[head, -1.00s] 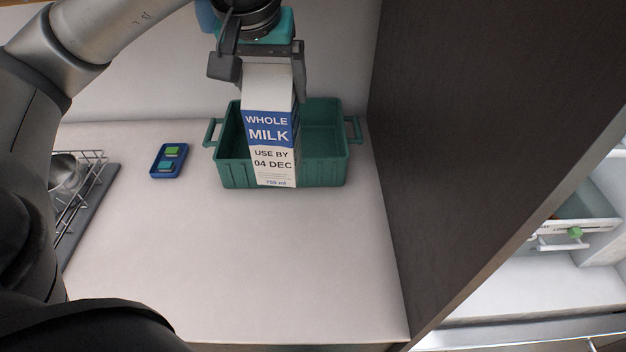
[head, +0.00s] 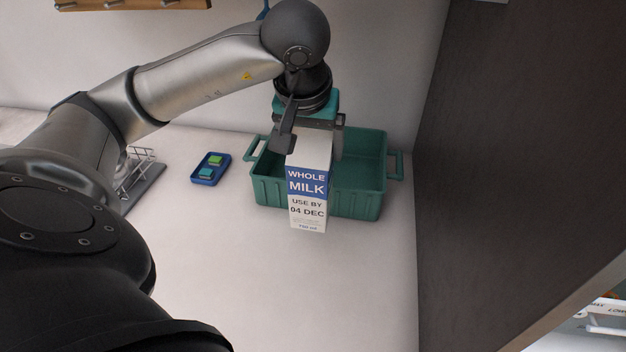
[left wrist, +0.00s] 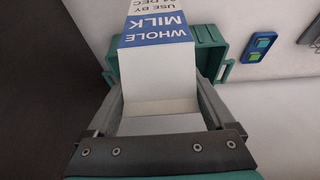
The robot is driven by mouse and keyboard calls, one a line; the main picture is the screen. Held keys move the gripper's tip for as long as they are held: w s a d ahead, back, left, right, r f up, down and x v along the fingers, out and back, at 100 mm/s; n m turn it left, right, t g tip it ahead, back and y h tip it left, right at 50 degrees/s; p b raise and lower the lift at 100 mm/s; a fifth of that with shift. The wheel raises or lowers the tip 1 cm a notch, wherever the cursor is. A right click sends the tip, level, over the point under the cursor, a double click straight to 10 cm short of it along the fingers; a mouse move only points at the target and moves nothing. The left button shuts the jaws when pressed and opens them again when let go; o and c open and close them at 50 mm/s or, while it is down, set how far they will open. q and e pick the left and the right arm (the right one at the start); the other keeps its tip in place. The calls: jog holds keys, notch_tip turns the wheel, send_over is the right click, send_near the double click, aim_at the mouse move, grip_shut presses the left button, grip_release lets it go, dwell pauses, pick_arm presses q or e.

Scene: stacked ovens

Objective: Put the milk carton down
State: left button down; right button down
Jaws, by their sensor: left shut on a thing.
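The milk carton (head: 308,208) is white and blue with "WHOLE MILK" on its face. It stands upright in the head view, in front of the green crate (head: 357,205), and hides part of the crate's front wall. My left gripper (head: 314,150) is shut on the carton's top from above. In the left wrist view the carton (left wrist: 158,60) lies between the two fingers, with the crate (left wrist: 208,58) beyond it. Whether the carton's base touches the counter, I cannot tell. My right gripper is not in view.
A small blue tray (head: 209,181) with green and teal pieces lies left of the crate. A wire rack (head: 137,165) is further left, partly behind my arm. A dark panel (head: 490,150) bounds the right side. The counter in front (head: 290,290) is clear.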

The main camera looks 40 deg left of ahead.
aim_at(313, 187)
pick_arm(q)
jog(key=shift+w+f+b, duration=0.1)
jog(key=shift+f+b, duration=0.35)
jog(key=shift+f, duration=4.05)
jog(key=shift+f, duration=0.2)
grip_release()
